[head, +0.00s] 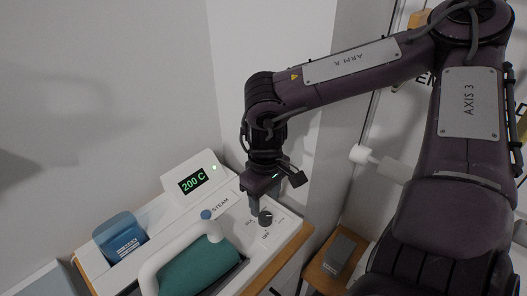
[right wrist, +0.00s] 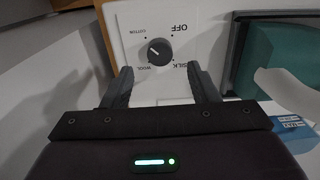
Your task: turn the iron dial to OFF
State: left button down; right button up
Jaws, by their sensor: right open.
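The iron dial (head: 265,218) is a round dark knob on the white panel of the ironing station, at its right end. In the right wrist view the dial (right wrist: 160,52) has OFF, COTTON, WOOL and SILK printed around it. A small pale mark on it points left, toward the COTTON side; the exact setting is hard to tell. My right gripper (head: 259,207) points down at the dial. Its two fingers (right wrist: 161,72) are spread and empty, with the dial between and just beyond their tips, apart from them. My left gripper is not in view.
A lit display (head: 193,181) reads 200 C. A blue tank (head: 122,240) stands further left. A wall rises close behind.

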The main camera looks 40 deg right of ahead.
aim_at(265, 216)
jog(key=shift+f+p, duration=0.35)
jog(key=shift+f, duration=2.6)
jog(key=c, duration=1)
jog(key=shift+w, duration=0.1)
